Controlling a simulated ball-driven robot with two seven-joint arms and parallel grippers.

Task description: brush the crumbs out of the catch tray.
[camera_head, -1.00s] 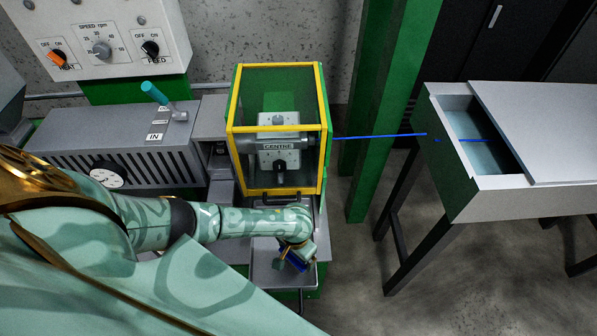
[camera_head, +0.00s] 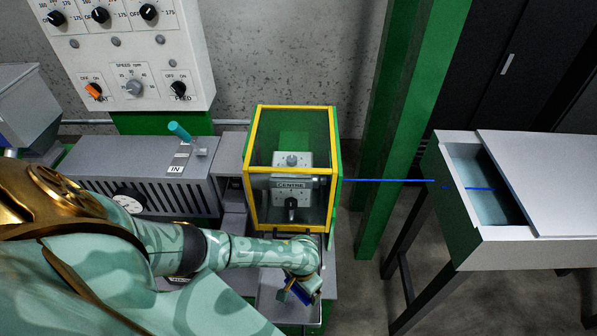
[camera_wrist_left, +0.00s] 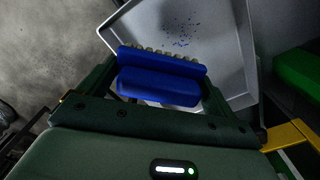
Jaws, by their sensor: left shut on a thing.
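My left gripper (camera_wrist_left: 160,95) is shut on a blue brush (camera_wrist_left: 160,78), whose pale bristles point away from the wrist. In the head view the gripper (camera_head: 297,287) and part of the brush (camera_head: 301,291) show over the grey catch tray (camera_head: 268,310). In the left wrist view the tray (camera_wrist_left: 232,60) lies beyond the brush, and blue crumbs (camera_wrist_left: 182,28) are scattered on its floor past the bristles. I cannot tell whether the bristles touch the tray. My right gripper is not in view.
A yellow-framed guard box (camera_head: 290,170) stands just behind the tray. A blue cable (camera_head: 390,181) runs from it to an open-topped trough (camera_head: 482,180) on the right. A control panel (camera_head: 130,50) is at upper left. Grey floor (camera_head: 365,300) lies right of the tray.

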